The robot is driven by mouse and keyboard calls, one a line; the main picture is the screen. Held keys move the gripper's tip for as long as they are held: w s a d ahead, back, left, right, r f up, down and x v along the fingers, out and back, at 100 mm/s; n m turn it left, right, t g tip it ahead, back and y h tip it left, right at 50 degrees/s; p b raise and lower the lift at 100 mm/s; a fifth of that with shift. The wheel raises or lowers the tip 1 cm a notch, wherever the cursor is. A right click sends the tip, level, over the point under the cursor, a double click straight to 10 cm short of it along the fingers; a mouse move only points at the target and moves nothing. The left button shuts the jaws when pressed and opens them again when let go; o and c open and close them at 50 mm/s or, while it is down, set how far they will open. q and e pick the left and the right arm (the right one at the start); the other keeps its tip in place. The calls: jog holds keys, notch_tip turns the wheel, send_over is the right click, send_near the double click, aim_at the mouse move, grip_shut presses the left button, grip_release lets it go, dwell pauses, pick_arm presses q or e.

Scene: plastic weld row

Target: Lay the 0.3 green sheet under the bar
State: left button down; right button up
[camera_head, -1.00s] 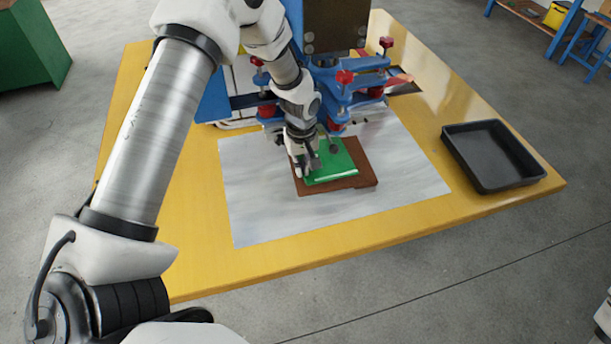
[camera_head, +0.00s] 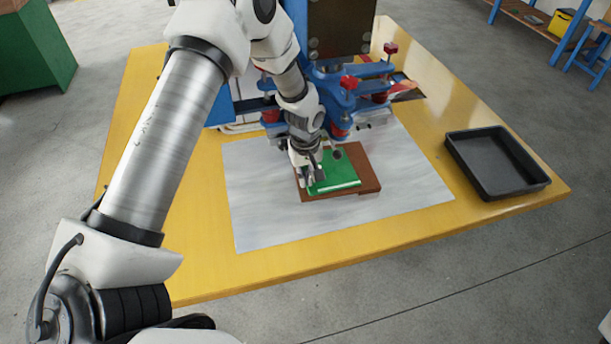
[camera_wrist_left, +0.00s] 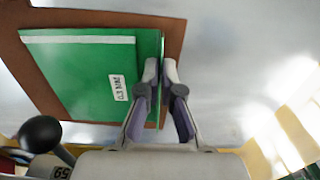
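The green sheet (camera_head: 342,172) lies over a brown board (camera_head: 369,187) on the grey-white mat. In the left wrist view the sheet (camera_wrist_left: 75,80) has a white strip along one edge and a small label that seems to read 0.3. My left gripper (camera_wrist_left: 161,72) is at the sheet's side edge; its fingers are nearly together with a narrow green edge between them. In the head view my left gripper (camera_head: 311,176) hides the sheet's left part. Blue bars (camera_head: 352,100) with red knobs stand behind the sheet on the machine. My right gripper is out of view.
An empty black tray (camera_head: 470,172) stands at the right of the yellow table (camera_head: 370,235). The pale mat (camera_head: 270,220) is bare in front and to the right of the board. The machine's upright (camera_head: 342,28) rises close behind my left arm.

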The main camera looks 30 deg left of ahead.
pick_arm(q)
jog(key=shift+f+p, duration=0.1)
jog(key=shift+p, duration=0.5)
dwell(0.7)
jog(key=c, duration=1.2)
grip_release()
jog(key=shift+c, duration=0.2)
jog(key=shift+r+p, duration=1.65)
jog(key=shift+p, duration=0.1)
jog(key=s+d+p, duration=0.1)
jog(key=s+d, duration=0.1)
jog(key=d, duration=0.1)
jog(key=s+d+r+p, duration=0.1)
jog(key=s+d+p, duration=0.1)
jog(key=s+d, duration=0.1)
jog(key=shift+s+r, duration=0.1)
jog(key=shift+d, duration=0.1)
